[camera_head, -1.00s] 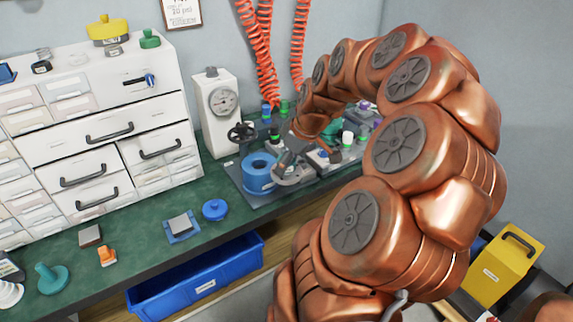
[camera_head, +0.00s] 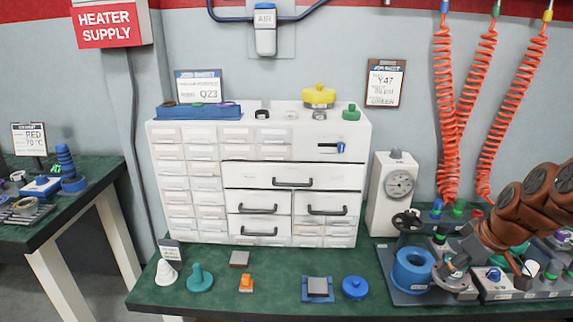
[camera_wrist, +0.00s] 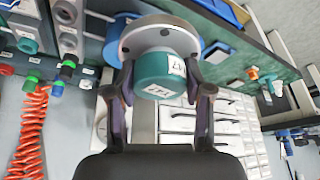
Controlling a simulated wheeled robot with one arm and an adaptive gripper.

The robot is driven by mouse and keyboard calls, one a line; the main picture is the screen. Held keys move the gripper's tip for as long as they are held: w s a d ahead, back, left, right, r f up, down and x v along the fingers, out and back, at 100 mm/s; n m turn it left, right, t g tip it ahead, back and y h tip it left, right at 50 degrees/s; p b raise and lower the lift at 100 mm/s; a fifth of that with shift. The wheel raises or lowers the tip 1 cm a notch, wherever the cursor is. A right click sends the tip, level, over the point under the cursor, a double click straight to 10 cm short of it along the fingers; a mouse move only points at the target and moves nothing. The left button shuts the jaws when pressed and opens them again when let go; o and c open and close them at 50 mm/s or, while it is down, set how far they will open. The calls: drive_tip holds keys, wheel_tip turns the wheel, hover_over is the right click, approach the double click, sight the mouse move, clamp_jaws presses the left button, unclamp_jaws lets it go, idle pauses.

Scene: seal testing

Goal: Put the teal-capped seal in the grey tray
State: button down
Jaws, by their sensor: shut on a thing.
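In the wrist view a teal cap (camera_wrist: 160,76) with a white label sits between the two fingers of my gripper (camera_wrist: 160,88), which is shut on it. A round grey metal flange (camera_wrist: 150,38) lies right behind the cap; I cannot tell whether they are joined. In the head view my gripper (camera_head: 462,258) is at the right of the bench, beside a blue ring (camera_head: 413,268), and the cap is hidden there. A grey tray-like holder (camera_head: 27,216) with rings lies on the left table; I cannot tell if it is the task's tray.
A white drawer cabinet (camera_head: 290,172) fills the bench's back. A teal knobbed piece (camera_head: 200,280), an orange piece (camera_head: 246,284) and a blue lid (camera_head: 355,287) stand along the front. Orange coiled hoses (camera_head: 445,110) hang at right.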

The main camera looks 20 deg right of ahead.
drive_tip(key=shift+w, duration=0.1)
drive_tip(key=w+a+f+m, duration=0.2)
drive_tip(key=w+a, duration=2)
drive_tip(key=a, duration=0.1)
drive_tip(key=w+a+p, duration=0.1)
drive_tip(key=w+a, duration=0.2)
drive_tip(key=a, duration=0.6)
drive_tip(key=p+v, duration=0.7)
drive_tip(key=p, duration=1)
drive_tip(key=shift+a+h+p, duration=0.3)
drive_tip(key=shift+h, duration=0.1)
drive_tip(key=shift+s, duration=0.2)
